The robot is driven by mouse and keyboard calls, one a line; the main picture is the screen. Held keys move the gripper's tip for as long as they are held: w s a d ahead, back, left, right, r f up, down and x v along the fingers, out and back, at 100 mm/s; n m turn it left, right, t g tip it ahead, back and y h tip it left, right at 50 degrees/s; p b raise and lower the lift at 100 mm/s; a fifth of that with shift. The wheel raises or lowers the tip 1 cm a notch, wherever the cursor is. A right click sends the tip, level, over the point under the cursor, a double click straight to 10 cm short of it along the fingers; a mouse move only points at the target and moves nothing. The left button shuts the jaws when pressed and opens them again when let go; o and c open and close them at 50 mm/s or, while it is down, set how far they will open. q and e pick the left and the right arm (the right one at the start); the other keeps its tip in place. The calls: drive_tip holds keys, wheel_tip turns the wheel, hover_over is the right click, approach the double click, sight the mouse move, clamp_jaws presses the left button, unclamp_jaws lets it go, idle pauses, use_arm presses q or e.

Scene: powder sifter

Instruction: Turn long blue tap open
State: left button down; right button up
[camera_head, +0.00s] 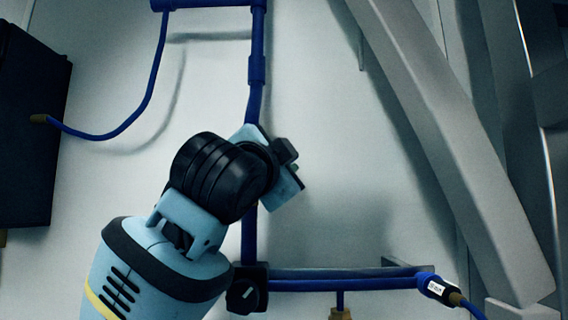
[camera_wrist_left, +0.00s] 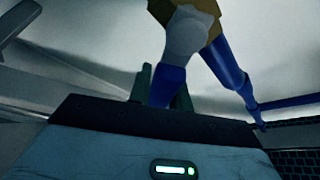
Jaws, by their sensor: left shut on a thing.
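My left gripper (camera_head: 288,160) is raised in front of the vertical blue pipe (camera_head: 249,235) in the head view, and its wrist hides part of that pipe. In the left wrist view the dark fingers of my left gripper (camera_wrist_left: 160,92) are closed around a blue bar below a pale grey joint. I take this bar to be the long blue tap (camera_wrist_left: 169,80). A brass-coloured body (camera_wrist_left: 203,12) sits above the joint. The tap's handle cannot be made out in the head view behind my gripper. My right gripper is in neither view.
A dark box (camera_head: 32,130) with a blue hose (camera_head: 150,90) stands at the left. A black knob (camera_head: 243,294) sits at the lower pipe corner, near my arm. A horizontal blue pipe (camera_head: 345,285) runs right. A grey slanted beam (camera_head: 450,150) crosses the right side.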

use_arm(q)
drive_tip(key=c, duration=1.3)
unclamp_jaws()
drive_tip(key=shift+v, duration=3.85)
